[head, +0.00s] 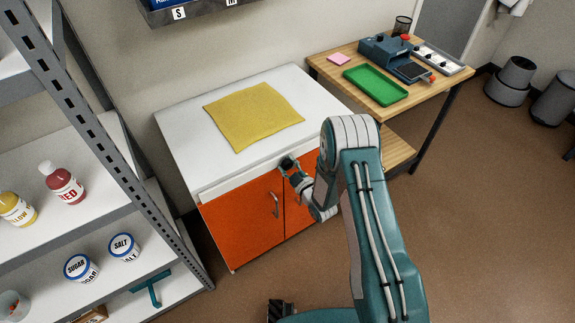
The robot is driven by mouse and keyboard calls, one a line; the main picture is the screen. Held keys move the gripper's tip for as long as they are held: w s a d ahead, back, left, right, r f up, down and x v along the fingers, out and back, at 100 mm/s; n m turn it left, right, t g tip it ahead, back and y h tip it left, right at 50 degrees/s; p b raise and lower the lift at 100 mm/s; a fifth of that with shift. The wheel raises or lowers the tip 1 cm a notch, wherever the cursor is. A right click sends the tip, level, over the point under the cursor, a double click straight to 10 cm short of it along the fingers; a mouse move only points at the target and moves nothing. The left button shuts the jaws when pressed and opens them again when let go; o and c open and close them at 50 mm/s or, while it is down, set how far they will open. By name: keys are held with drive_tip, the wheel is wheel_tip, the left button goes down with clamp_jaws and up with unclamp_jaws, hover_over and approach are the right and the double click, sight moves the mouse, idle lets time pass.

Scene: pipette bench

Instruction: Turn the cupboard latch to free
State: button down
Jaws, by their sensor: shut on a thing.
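The white-topped cupboard (177,124) stands against the wall with orange doors (236,226) below its top. A metal handle (276,205) shows on the left door. My gripper (287,164) is at the upper front edge of the cupboard, near where the two doors meet. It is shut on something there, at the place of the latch. The latch itself is hidden behind my gripper, so its angle cannot be told. My arm covers much of the right door.
A yellow cloth (253,115) lies on the cupboard top. A grey shelf rack (125,175) with bottles and tubs stands at the left. A wooden bench (340,77) with a green tray (375,85) stands at the right. The brown floor in front is mostly clear.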

drive_tip(key=n, duration=0.5)
drive_tip(key=shift+n, duration=0.3)
drive_tip(key=n, duration=0.5)
drive_tip(key=shift+a, duration=0.1)
drive_tip(key=shift+s, duration=0.1)
drive_tip(key=shift+c, duration=1.8)
unclamp_jaws()
drive_tip(key=shift+f, duration=0.1)
drive_tip(key=shift+o, duration=0.9)
drive_tip(key=shift+a, duration=0.1)
